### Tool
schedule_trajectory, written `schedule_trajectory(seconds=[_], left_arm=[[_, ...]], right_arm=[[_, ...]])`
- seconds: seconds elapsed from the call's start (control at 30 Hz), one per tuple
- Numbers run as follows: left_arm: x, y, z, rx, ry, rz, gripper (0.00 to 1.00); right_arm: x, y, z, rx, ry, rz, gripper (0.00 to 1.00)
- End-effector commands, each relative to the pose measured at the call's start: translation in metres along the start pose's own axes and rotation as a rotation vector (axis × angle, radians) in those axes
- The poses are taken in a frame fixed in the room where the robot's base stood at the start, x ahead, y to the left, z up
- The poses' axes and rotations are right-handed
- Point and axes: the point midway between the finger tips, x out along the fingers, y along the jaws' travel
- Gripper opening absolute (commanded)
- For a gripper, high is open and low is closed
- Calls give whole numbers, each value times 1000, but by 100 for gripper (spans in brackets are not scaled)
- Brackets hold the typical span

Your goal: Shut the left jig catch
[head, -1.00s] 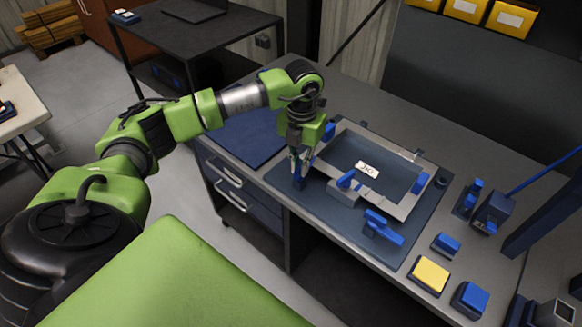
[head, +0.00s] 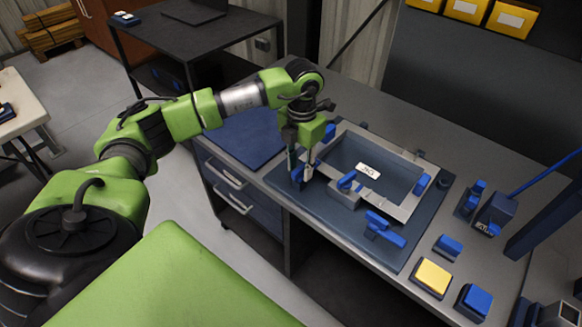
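The jig is a grey rectangular frame (head: 405,208) on a dark blue mat on the bench, with a white label inside it. A blue catch (head: 297,175) stands at the frame's left end, partly hidden by my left gripper (head: 301,168). The gripper points down, its fingers apart and just at this catch; I cannot tell whether they touch it. Another blue catch (head: 347,181) is at the front side, and a larger blue lever (head: 384,229) lies in front of the frame. My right gripper is not in view.
A yellow-topped block (head: 433,277) and several blue-topped pieces stand at the bench's right. A blue rod (head: 542,172) slants up at far right. A flat blue panel (head: 240,136) lies left of the jig. Drawers (head: 228,183) are under the bench.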

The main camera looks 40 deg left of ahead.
Motion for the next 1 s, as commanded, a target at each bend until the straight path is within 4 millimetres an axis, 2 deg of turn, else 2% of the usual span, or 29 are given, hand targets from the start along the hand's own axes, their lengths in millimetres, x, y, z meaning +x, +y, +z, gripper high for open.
schedule_trajectory(seconds=[0.8,1.0], left_arm=[[-77,0,0,-1,-1,0,29],[-80,0,0,-1,0,0,29]], right_arm=[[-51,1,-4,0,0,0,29],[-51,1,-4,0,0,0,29]])
